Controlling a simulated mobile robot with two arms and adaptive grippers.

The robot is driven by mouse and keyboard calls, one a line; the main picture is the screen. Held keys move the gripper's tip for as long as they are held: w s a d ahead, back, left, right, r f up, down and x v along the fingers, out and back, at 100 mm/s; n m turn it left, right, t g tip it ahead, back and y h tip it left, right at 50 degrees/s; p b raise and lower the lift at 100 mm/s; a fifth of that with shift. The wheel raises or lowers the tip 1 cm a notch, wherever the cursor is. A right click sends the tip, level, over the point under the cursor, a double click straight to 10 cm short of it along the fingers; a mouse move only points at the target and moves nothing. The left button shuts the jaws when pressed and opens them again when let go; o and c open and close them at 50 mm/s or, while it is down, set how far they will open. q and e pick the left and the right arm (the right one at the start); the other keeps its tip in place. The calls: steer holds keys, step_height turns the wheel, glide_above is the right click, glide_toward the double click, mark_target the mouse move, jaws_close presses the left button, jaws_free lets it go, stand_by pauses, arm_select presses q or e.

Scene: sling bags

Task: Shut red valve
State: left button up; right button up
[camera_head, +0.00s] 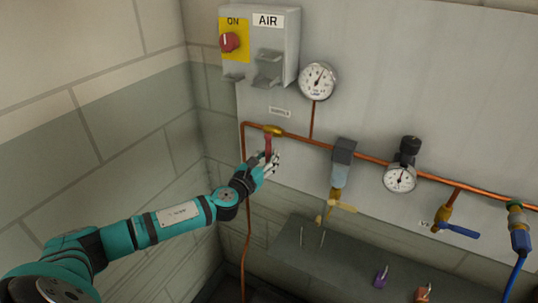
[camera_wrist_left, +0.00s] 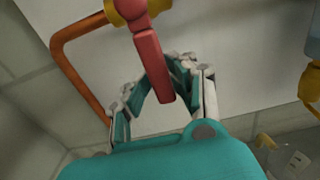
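The red valve handle (camera_head: 268,145) hangs down from a brass valve body (camera_head: 273,130) on the copper pipe, across the pipe's run. In the left wrist view the red handle (camera_wrist_left: 151,62) reaches down from the brass body (camera_wrist_left: 130,8) into the space in front of my gripper's palm. My left gripper (camera_head: 272,158) is at the handle's lower end. In the left wrist view its fingers (camera_wrist_left: 158,85) are apart, one on each side of the handle, with gaps visible. I cannot tell whether any finger touches it. My right gripper is not in view.
The copper pipe (camera_head: 375,158) runs right along the grey panel to a filter (camera_head: 341,165), a gauge (camera_head: 400,178) and a blue-handled valve (camera_head: 458,230). An AIR box (camera_head: 268,45) hangs above. A grey ledge (camera_head: 340,270) holding padlocks lies below. A block wall stands left.

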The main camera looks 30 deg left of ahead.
arm_select(q)
steer(key=o, duration=0.3)
steer(key=shift+r, duration=0.25)
steer(key=shift+w, duration=0.15)
steer(key=s, duration=1.2)
steer(key=shift+d, duration=0.2)
